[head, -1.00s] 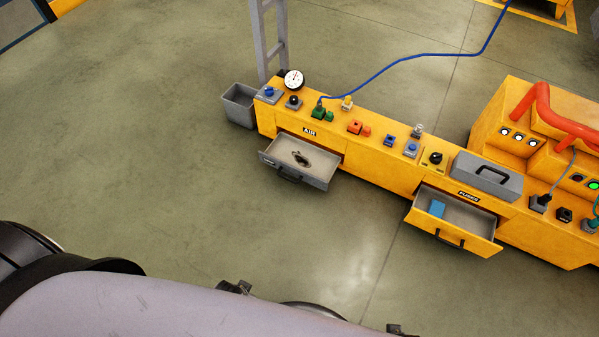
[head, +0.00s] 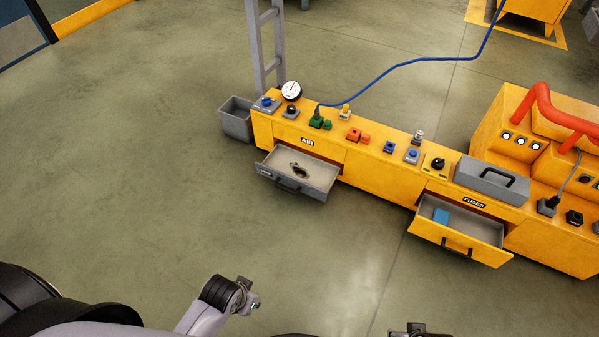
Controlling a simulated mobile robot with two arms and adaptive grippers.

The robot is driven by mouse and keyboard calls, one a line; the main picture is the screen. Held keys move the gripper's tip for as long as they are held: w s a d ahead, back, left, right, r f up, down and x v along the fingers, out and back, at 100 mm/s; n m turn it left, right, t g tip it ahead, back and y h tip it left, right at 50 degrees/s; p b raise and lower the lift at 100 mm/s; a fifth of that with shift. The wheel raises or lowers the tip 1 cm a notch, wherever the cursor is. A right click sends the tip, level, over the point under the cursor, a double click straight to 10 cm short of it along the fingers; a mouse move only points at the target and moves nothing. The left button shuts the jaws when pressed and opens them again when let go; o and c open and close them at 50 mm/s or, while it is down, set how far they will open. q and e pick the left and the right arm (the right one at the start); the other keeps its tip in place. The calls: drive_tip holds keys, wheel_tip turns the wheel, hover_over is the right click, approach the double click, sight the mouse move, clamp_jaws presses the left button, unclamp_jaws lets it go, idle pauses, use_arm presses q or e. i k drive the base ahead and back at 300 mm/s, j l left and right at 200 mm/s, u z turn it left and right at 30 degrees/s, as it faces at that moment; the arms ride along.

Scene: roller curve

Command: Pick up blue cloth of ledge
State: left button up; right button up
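A small flat blue piece (head: 441,216) lies in the open drawer marked FUSES; I cannot tell whether it is cloth. No other blue cloth shows clearly on the ledge of the yellow console (head: 375,160). My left gripper (head: 249,296) is at the bottom of the head view, over the floor and well short of the console. It is small and seen from above, so I cannot tell if it is open. My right gripper (head: 414,329) is mostly cut off by the bottom edge. Both are apart from the console.
The AIR drawer (head: 318,184) is also pulled out and holds a dark crumpled thing (head: 299,170). A grey toolbox (head: 491,180), gauge (head: 291,91) and several buttons are on the console. A grey bin (head: 236,119) and ladder (head: 265,50) stand behind. The floor in front is clear.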

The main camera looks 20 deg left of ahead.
sight(441, 216)
drive_tip(key=i+l+u, duration=0.1)
drive_tip(key=l, duration=0.3)
drive_tip(key=i+l+u, duration=0.15)
drive_tip(key=l, duration=0.25)
drive_tip(key=i+l+u, duration=0.1)
drive_tip(key=l, duration=0.3)
drive_tip(key=i, duration=0.05)
